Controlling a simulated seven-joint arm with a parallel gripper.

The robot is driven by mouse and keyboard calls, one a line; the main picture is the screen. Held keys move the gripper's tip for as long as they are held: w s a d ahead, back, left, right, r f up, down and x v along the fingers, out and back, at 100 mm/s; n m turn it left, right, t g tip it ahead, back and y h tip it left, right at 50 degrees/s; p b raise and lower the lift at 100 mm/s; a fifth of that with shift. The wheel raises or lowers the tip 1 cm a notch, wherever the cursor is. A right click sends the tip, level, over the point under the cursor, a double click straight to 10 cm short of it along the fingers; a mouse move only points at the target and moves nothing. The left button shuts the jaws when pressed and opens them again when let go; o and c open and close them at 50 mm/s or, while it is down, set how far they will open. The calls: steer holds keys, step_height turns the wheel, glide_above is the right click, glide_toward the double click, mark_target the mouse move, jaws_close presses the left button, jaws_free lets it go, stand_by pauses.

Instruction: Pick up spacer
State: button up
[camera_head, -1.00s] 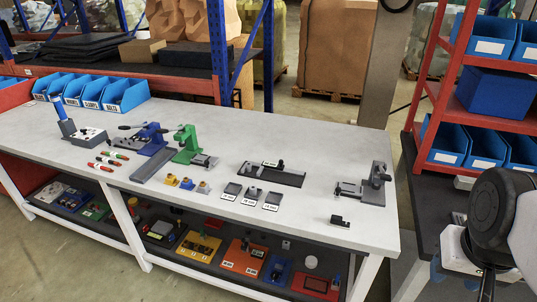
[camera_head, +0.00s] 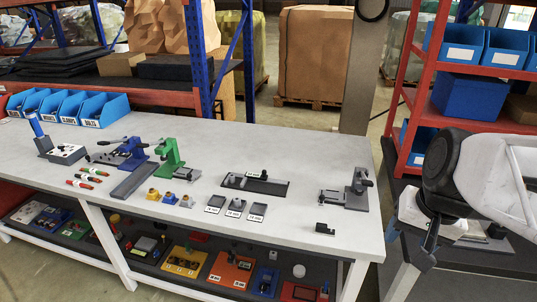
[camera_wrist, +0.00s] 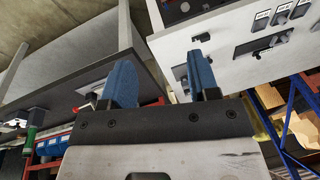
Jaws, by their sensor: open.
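My gripper (camera_wrist: 162,80) shows in the wrist view as two blue fingers, apart, with nothing between them. No part is plainly marked as the spacer. Three small grey trays with size labels stand in a row on the bench: left (camera_head: 215,203), middle (camera_head: 236,207) and right (camera_head: 257,211). The middle one seems to hold a small grey piece, too small to identify. My gripper is well away from them.
On the white bench (camera_head: 310,155) stand a grey fixture (camera_head: 357,190), a small black block (camera_head: 325,228), a dark long tray (camera_head: 268,187), a green press (camera_head: 168,157) and a blue press (camera_head: 130,152). A red rack (camera_head: 415,90) stands behind my arm. The bench's front right is mostly clear.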

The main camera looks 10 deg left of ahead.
steer(key=w+a+f+m+g+y, duration=0.2)
steer(key=w+a+f+m+y, duration=0.15)
steer(key=w+a, duration=0.9)
steer(key=w+a+f+m+g+y, duration=0.1)
steer(key=w+a+f+m+y, duration=0.25)
steer(key=w+a, duration=0.95)
steer(key=m+y, duration=0.5)
steer(key=m, duration=0.3)
glide_toward(232, 175)
steer(key=shift+s+a+f, duration=0.1)
steer(key=shift+s+a, duration=0.1)
steer(key=shift+a, duration=0.3)
steer(key=shift+w+a+f, duration=0.1)
steer(key=shift+f, duration=0.05)
steer(key=shift+a, duration=0.1)
steer(key=shift+x, duration=1.15)
steer(key=shift+a+f, duration=0.1)
steer(key=shift+a, duration=0.05)
